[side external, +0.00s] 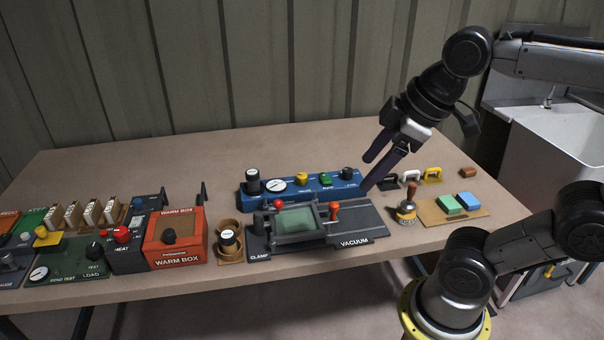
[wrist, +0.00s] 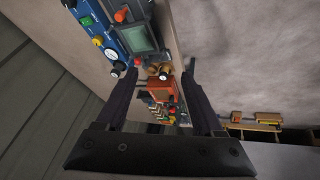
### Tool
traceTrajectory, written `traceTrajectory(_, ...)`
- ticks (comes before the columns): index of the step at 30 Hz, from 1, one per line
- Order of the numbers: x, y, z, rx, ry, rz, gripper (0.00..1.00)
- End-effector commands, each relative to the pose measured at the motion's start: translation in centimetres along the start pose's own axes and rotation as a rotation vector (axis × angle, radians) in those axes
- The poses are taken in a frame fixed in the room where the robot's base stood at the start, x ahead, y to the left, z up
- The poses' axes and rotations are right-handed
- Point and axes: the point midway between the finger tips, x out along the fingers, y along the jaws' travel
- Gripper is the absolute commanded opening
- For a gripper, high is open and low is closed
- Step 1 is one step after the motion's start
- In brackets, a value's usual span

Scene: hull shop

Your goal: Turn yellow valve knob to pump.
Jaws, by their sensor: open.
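In the wrist view the yellow knob (wrist: 97,40) shows small at the upper left. My gripper (side external: 367,174) is open and empty, its fingers slanting down to the left above the bench near the panel's right end. It is apart from the yellow knob. In the wrist view the gripper's fingers (wrist: 160,66) are spread wide.
A vacuum fixture (side external: 345,222) with a red-orange handle (side external: 334,209) lies in front of the panel. An orange warm box (side external: 176,238) stands to its left. The bench behind the panel is clear.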

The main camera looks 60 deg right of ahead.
Motion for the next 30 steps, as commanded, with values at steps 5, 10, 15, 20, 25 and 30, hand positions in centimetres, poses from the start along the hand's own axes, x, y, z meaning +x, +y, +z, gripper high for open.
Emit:
traceTrajectory(5, -0.8, 3.1, -4.4, -0.157, -0.052, -0.01, 0.69)
traceTrajectory(10, 0.1, 7.1, -8.6, -0.289, -0.122, -0.041, 0.69)
traceTrajectory(15, 2.9, 11.8, -12.0, -0.384, -0.193, -0.089, 0.69)
traceTrajectory(20, 7.0, 16.5, -13.8, -0.428, -0.255, -0.145, 0.69)
traceTrajectory(25, 12.5, 21.2, -13.8, -0.407, -0.317, -0.205, 0.69)
traceTrajectory(30, 17.2, 23.9, -12.2, -0.347, -0.367, -0.251, 0.69)
